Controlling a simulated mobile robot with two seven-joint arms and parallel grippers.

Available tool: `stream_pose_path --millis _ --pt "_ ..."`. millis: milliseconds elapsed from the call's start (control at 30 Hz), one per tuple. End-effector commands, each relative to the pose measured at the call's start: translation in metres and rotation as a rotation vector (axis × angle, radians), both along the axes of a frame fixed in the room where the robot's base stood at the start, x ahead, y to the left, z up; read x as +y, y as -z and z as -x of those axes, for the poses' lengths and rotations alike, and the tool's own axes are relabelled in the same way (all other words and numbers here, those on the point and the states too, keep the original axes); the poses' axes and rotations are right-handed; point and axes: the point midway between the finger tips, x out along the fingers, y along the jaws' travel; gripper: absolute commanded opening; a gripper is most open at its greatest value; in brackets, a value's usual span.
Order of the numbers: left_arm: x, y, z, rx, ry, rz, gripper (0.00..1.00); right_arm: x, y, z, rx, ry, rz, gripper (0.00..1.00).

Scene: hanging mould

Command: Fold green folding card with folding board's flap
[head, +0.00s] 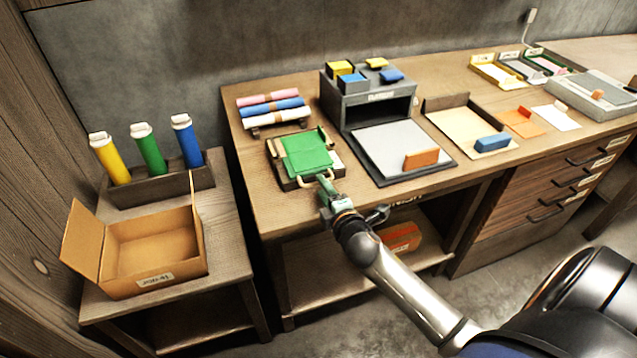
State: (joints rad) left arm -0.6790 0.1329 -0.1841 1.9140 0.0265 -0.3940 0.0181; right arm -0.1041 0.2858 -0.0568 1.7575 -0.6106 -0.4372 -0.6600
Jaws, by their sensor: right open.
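The green folding card (306,152) lies on the folding board (290,181) near the left front of the workbench. The card looks flat, and I cannot make out its crease. A pale loop-shaped handle (303,181) shows at the board's front edge and seems to belong to the flap. My right gripper (323,179) is open at this front edge, close beside the handle. I cannot tell whether it touches the handle or the card. The fingers are small and partly hidden by the wrist. My left gripper is not in view.
Rolls of coloured material (273,106) lie behind the board. A grey box with coloured blocks (368,103) and a grey panel with an orange block (396,148) stand to the right. An open carton (153,250) is on the lower left table, below a rack of coloured bottles (150,150).

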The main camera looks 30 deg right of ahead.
Motion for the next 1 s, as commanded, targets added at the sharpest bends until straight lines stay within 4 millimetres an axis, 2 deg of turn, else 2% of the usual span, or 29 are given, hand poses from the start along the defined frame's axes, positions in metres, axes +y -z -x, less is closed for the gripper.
stream_pose_path --millis 100,300,667,1000 --pt "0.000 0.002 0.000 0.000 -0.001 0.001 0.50 -0.004 0.004 -0.018 -0.001 0.000 0.000 0.43" --pt "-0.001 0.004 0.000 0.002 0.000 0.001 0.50 -0.008 0.007 -0.033 0.000 0.000 0.000 0.43" --pt "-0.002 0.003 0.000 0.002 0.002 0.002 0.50 -0.008 0.008 -0.035 0.001 -0.001 0.000 0.42" --pt "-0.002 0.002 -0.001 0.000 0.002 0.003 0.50 -0.008 0.008 -0.035 0.001 -0.001 -0.001 0.04"
